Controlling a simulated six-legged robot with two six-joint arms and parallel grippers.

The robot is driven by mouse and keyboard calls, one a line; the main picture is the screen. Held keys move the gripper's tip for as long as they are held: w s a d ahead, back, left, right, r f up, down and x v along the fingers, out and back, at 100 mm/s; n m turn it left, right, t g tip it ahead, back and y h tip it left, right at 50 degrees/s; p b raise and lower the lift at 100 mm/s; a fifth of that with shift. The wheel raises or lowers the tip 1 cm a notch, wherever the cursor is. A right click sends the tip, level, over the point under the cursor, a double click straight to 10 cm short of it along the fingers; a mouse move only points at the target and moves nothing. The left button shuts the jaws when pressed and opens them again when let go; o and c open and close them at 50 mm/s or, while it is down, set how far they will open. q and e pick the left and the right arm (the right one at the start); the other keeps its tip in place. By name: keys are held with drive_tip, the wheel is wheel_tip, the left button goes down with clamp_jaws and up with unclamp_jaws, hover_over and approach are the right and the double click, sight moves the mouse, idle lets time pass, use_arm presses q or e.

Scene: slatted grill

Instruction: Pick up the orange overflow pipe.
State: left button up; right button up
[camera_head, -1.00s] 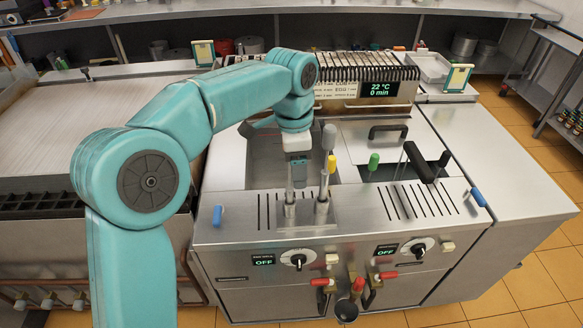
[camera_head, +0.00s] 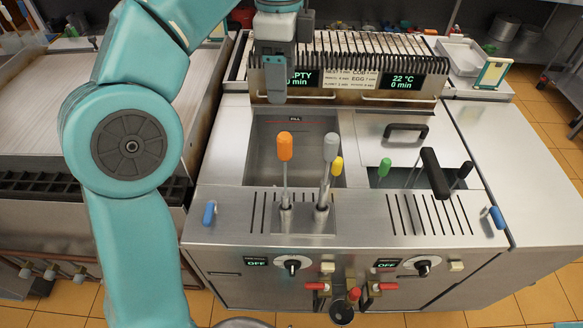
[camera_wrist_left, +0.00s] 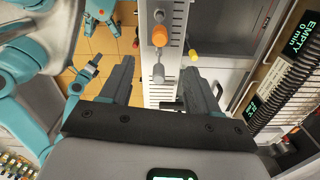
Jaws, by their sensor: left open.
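The orange overflow pipe (camera_head: 285,148) stands upright in the small recess at the front of the left basin, its orange knob on top of a thin metal rod. It also shows in the left wrist view (camera_wrist_left: 159,36), between and beyond the fingers. My left gripper (camera_head: 274,88) hangs above the back of the left basin, behind and higher than the orange knob, and touches nothing that I can see. In the left wrist view its two fingers (camera_wrist_left: 160,82) are spread apart with nothing between them. My right gripper cannot be made out.
A grey-knobbed pipe (camera_head: 329,150) and a yellow knob (camera_head: 337,166) stand close right of the orange one. A green knob (camera_head: 385,167) and a black handle (camera_head: 434,172) are farther right. The slatted rack (camera_head: 340,52) stands behind the basins. The left basin (camera_head: 260,160) looks empty.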

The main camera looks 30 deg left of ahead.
use_arm(q)
drive_tip(key=f, duration=0.1)
drive_tip(key=f+b, duration=0.1)
drive_tip(key=d+f, duration=0.1)
drive_tip(key=shift+w+f+b, duration=0.1)
drive_tip(key=shift+w+b, duration=0.25)
drive_tip(key=shift+w, duration=0.05)
drive_tip(key=b, duration=0.1)
hover_over(286, 147)
drive_tip(key=a, duration=0.1)
drive_tip(key=f, duration=0.5)
drive_tip(key=shift+w+a+f, duration=0.15)
drive_tip(key=shift+w+f, duration=0.1)
drive_tip(key=shift+w, duration=0.1)
drive_tip(key=shift+w+d+f, duration=0.15)
drive_tip(key=shift+d+f, duration=0.05)
drive_tip(key=shift+f, duration=0.3)
drive_tip(key=shift+w+d+f, duration=0.15)
drive_tip(key=shift+f, duration=0.55)
drive_tip(key=f, duration=0.4)
drive_tip(key=shift+s+a+f, duration=0.25)
drive_tip(key=shift+a+f, duration=0.05)
drive_tip(key=shift+w+d+f, duration=0.15)
drive_tip(key=shift+w+f, duration=0.05)
drive_tip(key=shift+f, duration=0.1)
drive_tip(key=shift+s, duration=0.1)
use_arm(e)
drive_tip(key=f, duration=0.3)
drive_tip(key=shift+w+d, duration=0.1)
drive_tip(key=shift+w, duration=0.3)
